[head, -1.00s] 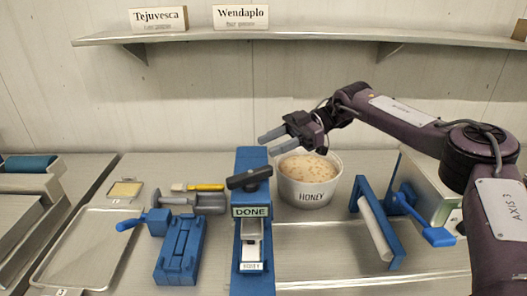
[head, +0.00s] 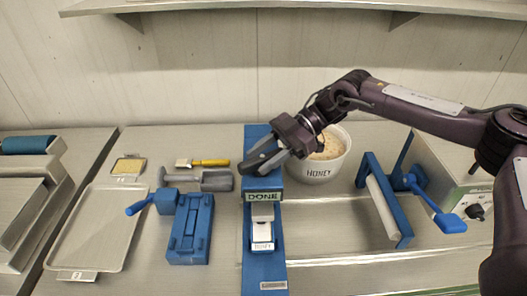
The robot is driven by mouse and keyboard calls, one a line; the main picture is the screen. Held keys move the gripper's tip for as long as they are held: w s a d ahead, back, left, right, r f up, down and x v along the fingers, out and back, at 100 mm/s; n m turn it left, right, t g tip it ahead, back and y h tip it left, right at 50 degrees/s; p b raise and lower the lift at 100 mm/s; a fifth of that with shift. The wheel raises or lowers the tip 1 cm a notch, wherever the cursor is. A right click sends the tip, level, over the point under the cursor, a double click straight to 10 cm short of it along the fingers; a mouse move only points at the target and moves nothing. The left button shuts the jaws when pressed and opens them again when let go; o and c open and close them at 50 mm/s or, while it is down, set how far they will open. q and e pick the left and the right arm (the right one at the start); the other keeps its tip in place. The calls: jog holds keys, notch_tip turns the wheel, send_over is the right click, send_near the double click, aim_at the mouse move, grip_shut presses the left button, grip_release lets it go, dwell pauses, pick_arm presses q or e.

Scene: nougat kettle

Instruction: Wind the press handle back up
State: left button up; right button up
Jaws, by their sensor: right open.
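The blue press (head: 265,275) stands upright at the middle of the bench, with a DONE sign (head: 263,197) on its front. Below the sign is a pale block with a label (head: 262,232). My right gripper (head: 252,164) is over the top of the press, with its jaws open and pointing left and down. It covers the place of the dark press handle, so I cannot clearly tell the handle from the fingers, or whether they touch. My left gripper is not in view.
A white HONEY tub (head: 325,170) stands just right of the press. A blue frame with a roller (head: 381,205) and a blue lever (head: 449,222) are further right. A blue cranked device (head: 187,245), a scoop (head: 215,181) and a metal tray (head: 92,235) lie left.

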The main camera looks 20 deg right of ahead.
jog(key=shift+s, duration=0.1)
jog(key=c, duration=0.4)
grip_shut()
jog(key=shift+a+f+n+g, duration=0.1)
jog(key=shift+a+n+g, duration=0.05)
jog(key=shift+n+g, duration=0.5)
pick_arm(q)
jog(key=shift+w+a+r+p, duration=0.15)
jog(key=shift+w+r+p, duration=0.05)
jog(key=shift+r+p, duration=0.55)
pick_arm(e)
jog(key=shift+n+g+h, duration=1.1)
jog(key=shift+n+g, duration=0.45)
jog(key=shift+g, duration=0.2)
jog(key=shift+o, duration=2)
grip_release()
